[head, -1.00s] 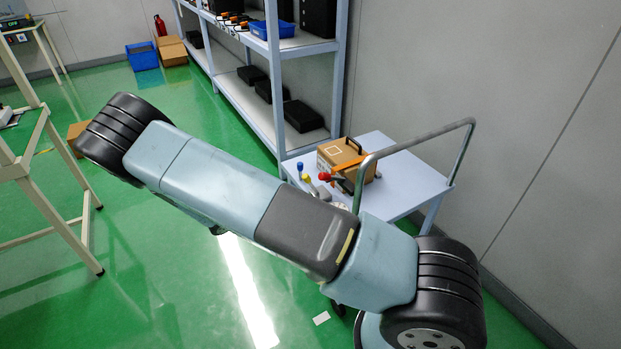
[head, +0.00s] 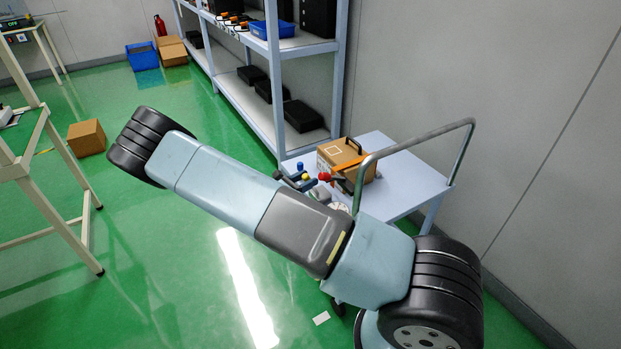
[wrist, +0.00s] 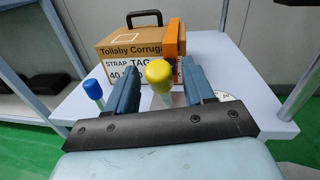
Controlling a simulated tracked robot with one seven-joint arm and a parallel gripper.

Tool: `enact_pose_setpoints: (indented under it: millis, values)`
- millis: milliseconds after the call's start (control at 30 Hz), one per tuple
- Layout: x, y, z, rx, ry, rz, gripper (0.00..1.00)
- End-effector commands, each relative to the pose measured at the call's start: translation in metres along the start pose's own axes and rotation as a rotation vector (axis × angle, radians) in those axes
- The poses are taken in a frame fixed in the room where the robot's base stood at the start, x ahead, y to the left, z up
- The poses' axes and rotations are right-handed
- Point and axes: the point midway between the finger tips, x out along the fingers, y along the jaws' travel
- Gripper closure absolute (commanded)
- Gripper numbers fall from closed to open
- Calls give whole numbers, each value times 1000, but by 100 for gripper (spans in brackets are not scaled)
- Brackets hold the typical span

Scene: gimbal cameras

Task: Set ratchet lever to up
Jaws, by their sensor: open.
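My gripper (wrist: 160,65) is open. In the wrist view its two blue fingers stand left and right of a lever with a yellow knob (wrist: 159,74); I cannot tell whether they touch it. A lever with a blue knob (wrist: 93,89) stands outside the left finger. In the head view the yellow knob (head: 306,177), the blue knob (head: 299,166) and a red knob (head: 324,177) show close together on the cart. No label shows which one is the ratchet lever. The lever bases are mostly hidden behind my arm and gripper.
A cardboard box (head: 336,157) with a black handle stands on the cart top (head: 405,180), just behind the levers. An orange piece (wrist: 172,38) is against it. The cart's grey rail (head: 420,138) rises at right. A shelf rack (head: 283,95) stands behind.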

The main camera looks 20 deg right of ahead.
Motion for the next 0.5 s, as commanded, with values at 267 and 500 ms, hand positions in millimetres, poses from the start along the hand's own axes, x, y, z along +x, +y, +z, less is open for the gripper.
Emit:
enact_pose_setpoints:
  millis: [267, 500]
  values:
    - [21, 0, 0, 0, 0, 0, 47]
    - [23, 0, 0, 0, 0, 0, 47]
